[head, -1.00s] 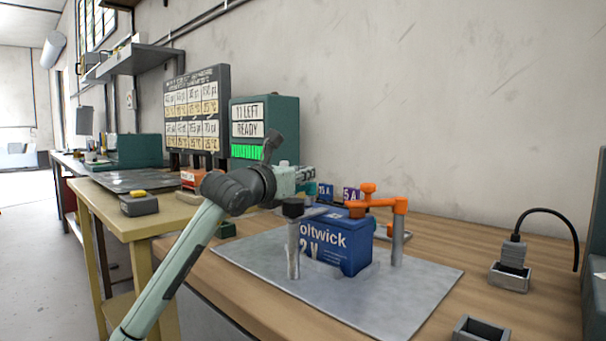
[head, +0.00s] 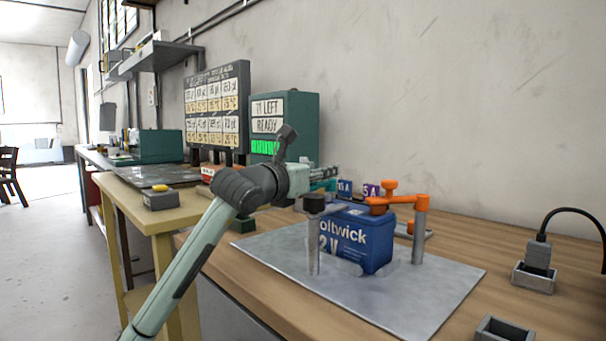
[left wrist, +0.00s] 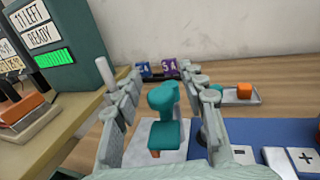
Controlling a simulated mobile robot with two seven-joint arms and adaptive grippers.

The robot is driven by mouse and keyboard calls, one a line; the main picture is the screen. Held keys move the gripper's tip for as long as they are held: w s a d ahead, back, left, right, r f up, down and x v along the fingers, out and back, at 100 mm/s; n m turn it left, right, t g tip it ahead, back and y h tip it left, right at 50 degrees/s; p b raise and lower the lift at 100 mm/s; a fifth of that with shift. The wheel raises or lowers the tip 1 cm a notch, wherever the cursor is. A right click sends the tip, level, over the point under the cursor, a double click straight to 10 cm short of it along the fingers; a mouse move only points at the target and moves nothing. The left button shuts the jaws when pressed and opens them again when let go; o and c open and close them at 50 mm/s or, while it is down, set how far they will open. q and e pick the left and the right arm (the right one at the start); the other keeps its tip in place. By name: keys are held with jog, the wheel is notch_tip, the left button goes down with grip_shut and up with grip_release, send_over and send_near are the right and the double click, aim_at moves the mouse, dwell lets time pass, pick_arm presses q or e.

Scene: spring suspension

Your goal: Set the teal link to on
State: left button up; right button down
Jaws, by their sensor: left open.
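The teal link (left wrist: 168,132) stands between my left gripper's fingers in the left wrist view, with a rounded knob at its top and a white plate and a bit of orange under it. In the head view only a little of the teal link (head: 325,185) shows by the fingertips, behind the blue battery. My left gripper (left wrist: 163,82) is open, with a finger on each side of the link; I cannot tell if either touches it. The left gripper (head: 328,173) also shows in the head view. My right gripper is not in view.
The blue battery (head: 363,238) stands on a grey mat (head: 410,300), with an orange arm on a post (head: 420,232) and a black-capped post (head: 313,245) beside it. A teal box (head: 300,115) reads "11 LEFT READY". Small purple fuse signs (left wrist: 169,66) stand behind the link.

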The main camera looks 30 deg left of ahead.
pick_arm(q)
jog(key=s, duration=0.9)
jog(key=shift+s, duration=0.4)
